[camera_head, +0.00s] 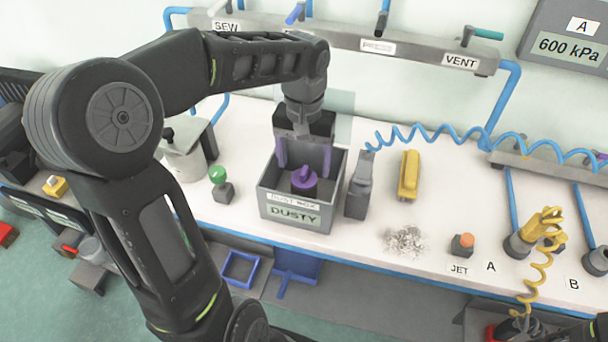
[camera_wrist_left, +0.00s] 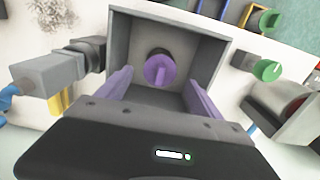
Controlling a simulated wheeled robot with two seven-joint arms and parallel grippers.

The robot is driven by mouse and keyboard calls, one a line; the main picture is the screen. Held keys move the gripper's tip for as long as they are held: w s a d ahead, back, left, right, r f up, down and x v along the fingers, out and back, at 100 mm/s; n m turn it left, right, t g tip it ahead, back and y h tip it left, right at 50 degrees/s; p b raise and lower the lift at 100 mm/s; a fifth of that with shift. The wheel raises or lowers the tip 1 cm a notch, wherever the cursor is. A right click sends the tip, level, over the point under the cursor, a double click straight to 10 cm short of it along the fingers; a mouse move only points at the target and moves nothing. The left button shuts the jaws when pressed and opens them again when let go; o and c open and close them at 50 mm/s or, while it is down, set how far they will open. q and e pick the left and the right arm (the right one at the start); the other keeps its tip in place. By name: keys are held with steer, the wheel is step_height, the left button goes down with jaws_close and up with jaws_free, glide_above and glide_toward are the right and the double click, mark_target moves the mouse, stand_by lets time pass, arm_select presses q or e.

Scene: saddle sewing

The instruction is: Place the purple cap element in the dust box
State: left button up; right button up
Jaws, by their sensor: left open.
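The grey dust box (camera_head: 268,207), labelled DUSTY, stands on the white bench in the head view. The purple cap element (camera_head: 304,178) is inside the box, on a dark base; it also shows in the left wrist view (camera_wrist_left: 159,68). My left gripper (camera_head: 303,160) is over the box, pointing down, with its purple fingers spread apart. In the wrist view the fingers (camera_wrist_left: 158,90) are on either side of the cap's position and do not touch it. My right gripper is not clearly in view.
A grey nozzle tool (camera_head: 359,188) stands close to the right of the box. A green knob (camera_head: 218,175) is to its left. A yellow block (camera_head: 408,175), a pile of grey shavings (camera_head: 404,240) and an orange button (camera_head: 466,241) are further right. Blue coiled hose hangs behind.

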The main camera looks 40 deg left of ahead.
arm_select(q)
step_height(320, 180, up, 5)
steer(key=shift+c, duration=0.3)
stand_by(1.4)
